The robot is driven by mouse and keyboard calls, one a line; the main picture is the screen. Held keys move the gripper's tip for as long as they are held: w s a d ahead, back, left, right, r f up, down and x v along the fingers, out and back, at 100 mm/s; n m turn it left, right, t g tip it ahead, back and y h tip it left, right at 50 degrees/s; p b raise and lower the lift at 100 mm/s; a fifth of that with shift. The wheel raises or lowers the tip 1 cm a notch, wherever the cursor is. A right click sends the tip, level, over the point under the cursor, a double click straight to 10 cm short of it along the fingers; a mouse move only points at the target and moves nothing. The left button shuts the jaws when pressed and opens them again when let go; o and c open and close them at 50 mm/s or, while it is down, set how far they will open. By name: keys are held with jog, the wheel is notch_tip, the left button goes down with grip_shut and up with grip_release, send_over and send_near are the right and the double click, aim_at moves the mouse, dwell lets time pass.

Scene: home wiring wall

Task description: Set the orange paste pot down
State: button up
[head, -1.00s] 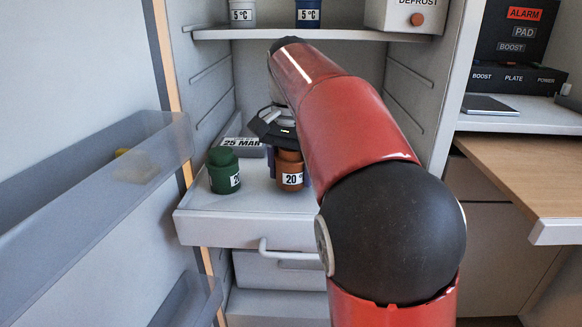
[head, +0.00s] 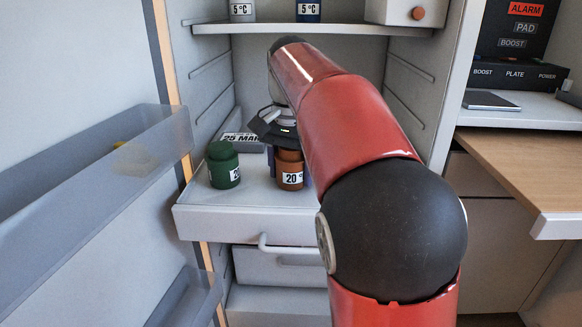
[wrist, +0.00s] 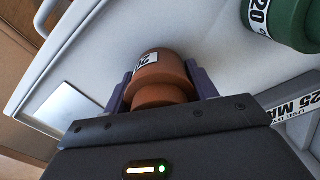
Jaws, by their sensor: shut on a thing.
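The orange paste pot (head: 290,174), brown-orange with a "20 °C" label, is at the pull-out shelf (head: 245,215) inside the cabinet. In the wrist view the pot (wrist: 158,68) sits between the two purple fingers of my gripper (wrist: 160,90), which is shut on it. The pot looks upright and its base appears at the shelf surface, though I cannot tell whether it bears on it. In the head view my arm hides part of the gripper.
A green pot (head: 223,165) stands to the left on the same shelf; it also shows in the wrist view (wrist: 285,22). A "25 MAR" labelled block (head: 243,140) lies behind. The open door's bins (head: 95,180) flank the left.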

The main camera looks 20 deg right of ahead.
jog(key=shift+f, duration=0.1)
jog(key=o, duration=1.3)
jog(key=shift+o, duration=0.2)
